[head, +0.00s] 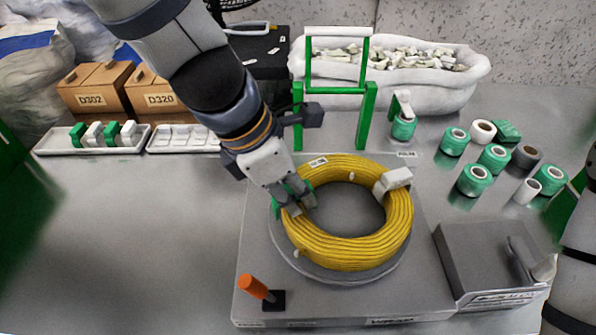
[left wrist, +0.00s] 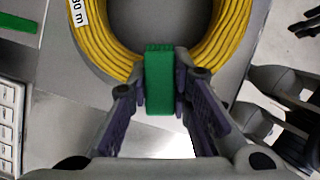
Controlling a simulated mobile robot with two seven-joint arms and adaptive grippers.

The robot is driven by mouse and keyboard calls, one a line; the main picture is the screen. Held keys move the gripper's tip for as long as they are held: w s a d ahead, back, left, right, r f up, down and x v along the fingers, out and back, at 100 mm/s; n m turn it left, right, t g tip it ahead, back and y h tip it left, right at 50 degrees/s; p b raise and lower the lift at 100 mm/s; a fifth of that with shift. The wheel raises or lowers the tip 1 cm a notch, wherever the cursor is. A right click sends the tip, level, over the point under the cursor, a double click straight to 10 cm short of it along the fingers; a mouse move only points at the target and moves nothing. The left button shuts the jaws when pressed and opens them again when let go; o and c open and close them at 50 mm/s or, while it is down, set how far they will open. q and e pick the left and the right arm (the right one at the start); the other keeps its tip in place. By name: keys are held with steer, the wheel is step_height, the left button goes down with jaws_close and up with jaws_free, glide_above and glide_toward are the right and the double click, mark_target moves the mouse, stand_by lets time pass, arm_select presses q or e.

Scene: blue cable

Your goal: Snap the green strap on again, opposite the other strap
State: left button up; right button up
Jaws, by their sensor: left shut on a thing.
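A coil of yellow cable (head: 345,255) lies flat on a round grey turntable (head: 340,277). A white strap (head: 393,180) sits around the coil at its upper right. My left gripper (head: 299,204) is at the coil's left side, shut on the green strap (left wrist: 160,80). In the left wrist view the strap stands between the two fingers and overlaps the cable (left wrist: 125,52) at the coil's edge. I cannot tell whether it is closed around the cable. The fingers hide much of the strap in the head view.
A green frame (head: 368,115) stands behind the coil. An orange-handled lever (head: 253,286) is at the front left of the base. A grey box (head: 480,262) and several tape rolls (head: 475,180) are on the right. A tray of straps (head: 90,138) is at the left; the left bench is clear.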

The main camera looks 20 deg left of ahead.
arm_select(q)
steer(key=shift+f, duration=0.4)
stand_by(0.5)
steer(key=shift+f, duration=0.55)
steer(key=shift+r, duration=0.1)
steer(key=shift+r, duration=0.5)
stand_by(0.6)
steer(key=shift+f, duration=0.65)
steer(key=shift+r, duration=0.1)
steer(key=shift+r, duration=0.55)
